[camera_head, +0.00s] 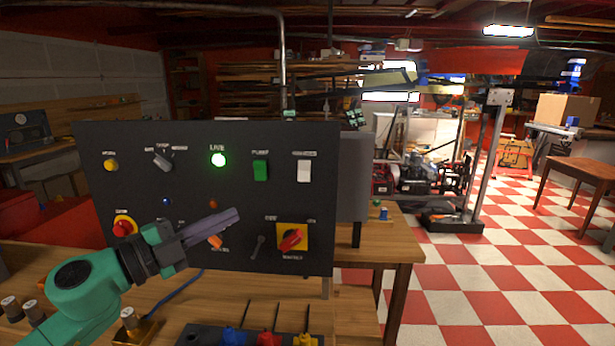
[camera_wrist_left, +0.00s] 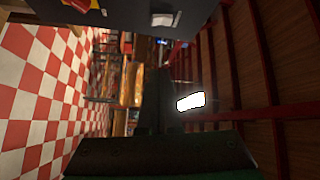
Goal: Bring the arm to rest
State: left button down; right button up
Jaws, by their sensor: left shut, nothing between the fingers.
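My left arm comes in from the lower left in the head view, and its gripper (camera_head: 234,216) is shut and empty. The gripper shows in front of the lower middle of a dark control panel (camera_head: 300,205), pointing right and slightly up. It covers part of the panel's lower row; I cannot tell the gap to the panel. A lamp (camera_head: 218,160) on the panel glows green. The panel's edge with a white switch (camera_wrist_left: 165,19) shows at the top of the left wrist view. My right gripper is not in view.
The panel stands on a wooden table (camera_head: 385,250). A dark block (camera_head: 205,335) with several coloured pieces and upright rods lies in front. A red selector on a yellow plate (camera_head: 292,238) is right of my gripper. Open checkered floor (camera_head: 480,270) lies right.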

pick_arm(q)
jog(key=a+f+n+t+y, duration=0.1)
jog(key=a+f+n+y, duration=0.3)
jog(key=f+n+y, duration=0.4)
jog(key=a+f+n+t+y, duration=0.1)
jog(key=a+f+n+y, duration=0.4)
jog(key=f+n, duration=0.6)
jog(key=s+d+f+n+g, duration=0.3)
jog(key=s+f+g, duration=0.9)
jog(key=s+f, duration=0.9)
jog(key=s+f+g, duration=0.1)
jog(key=s+f, duration=0.2)
jog(key=f, duration=2)
jog(key=s+a+f, duration=0.1)
jog(key=s+f, duration=0.5)
jog(key=s, duration=0.2)
jog(key=s+a+f+g, duration=0.1)
jog(key=s+a+f, duration=0.1)
jog(key=s+f, duration=0.5)
jog(key=shift+s+a+y, duration=0.25)
jog(key=shift+s+y, duration=0.15)
jog(key=shift+s, duration=0.2)
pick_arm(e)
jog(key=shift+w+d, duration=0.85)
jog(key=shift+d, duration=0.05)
